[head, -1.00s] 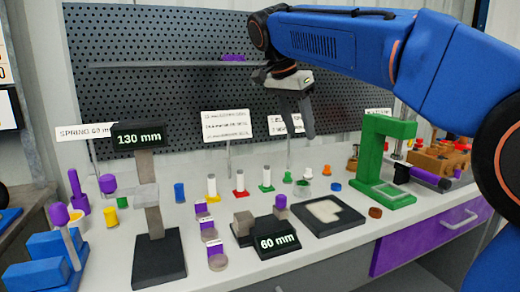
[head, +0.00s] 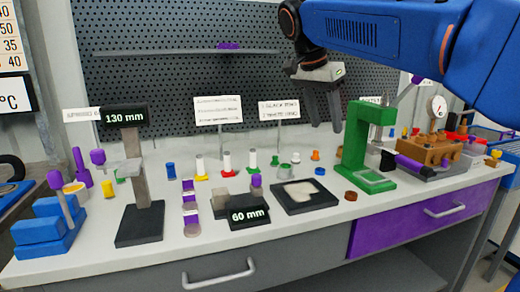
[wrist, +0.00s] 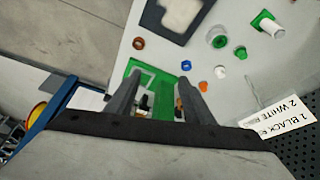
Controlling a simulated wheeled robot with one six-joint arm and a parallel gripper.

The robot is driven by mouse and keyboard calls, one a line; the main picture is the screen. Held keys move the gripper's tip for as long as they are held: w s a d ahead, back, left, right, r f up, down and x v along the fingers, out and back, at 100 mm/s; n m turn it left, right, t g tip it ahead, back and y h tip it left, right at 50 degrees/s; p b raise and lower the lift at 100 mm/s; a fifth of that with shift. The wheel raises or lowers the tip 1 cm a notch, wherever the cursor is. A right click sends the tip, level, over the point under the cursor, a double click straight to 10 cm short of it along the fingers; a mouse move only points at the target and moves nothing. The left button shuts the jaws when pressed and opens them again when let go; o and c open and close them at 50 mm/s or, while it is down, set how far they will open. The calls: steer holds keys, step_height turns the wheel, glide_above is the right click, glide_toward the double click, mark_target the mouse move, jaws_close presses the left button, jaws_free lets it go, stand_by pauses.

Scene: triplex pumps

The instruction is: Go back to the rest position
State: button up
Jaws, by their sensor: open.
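My gripper (head: 324,106) hangs below my blue arm in the head view, above the back part of the white bench (head: 110,250). Its two fingers are apart and point down, with nothing between them. In the wrist view the fingers (wrist: 160,90) reach over the green press (wrist: 138,82), which shows partly behind them. In the head view the green press (head: 354,140) stands to the right of the gripper. The gripper is clear of the bench top and of the small parts on it.
A pegboard (head: 180,90) with a shelf stands behind. The bench holds a 130 mm gauge (head: 125,112), a 60 mm block (head: 247,215), a black tray (head: 283,207), several coloured pegs and a brown fixture (head: 430,150).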

steer(key=s+d+f+n+y, duration=0.2)
steer(key=s+d+f+n, duration=0.55)
steer(key=s+f, duration=0.6)
steer(key=s+d+f+n+t, duration=0.1)
steer(key=s+d+f, duration=0.1)
steer(key=s+f, duration=0.5)
steer(key=s+d+f+n+t+y, duration=0.1)
steer(key=s+d+f+n, duration=0.1)
steer(key=s+f, duration=0.5)
step_height(320, 180, down, 4)
steer(key=shift+s+d+f+y, duration=0.2)
steer(key=shift+s+d+y, duration=0.1)
